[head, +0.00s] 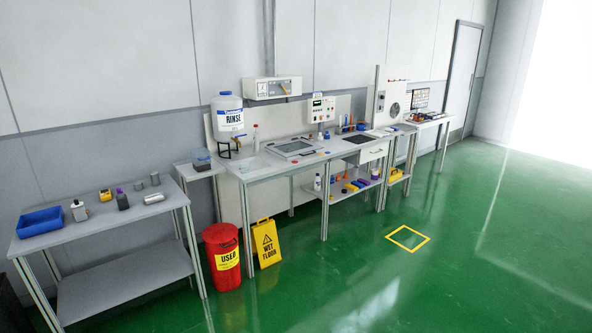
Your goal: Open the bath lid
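A flat rectangular unit with a grey panel in a pale frame (293,148) is set in the long white bench top (252,167), right of the rinse jug. It looks like the bath with its lid lying flat and closed, but it is small and far off. I cannot make out a handle on it for certain. My gripper is not in view.
A RINSE jug (228,117) stands left of the bath, and a control box (321,109) behind it. A red USED bin (222,257) and a yellow wet floor sign (267,244) stand on the floor before the bench's left end. Green floor (380,280) is open at right.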

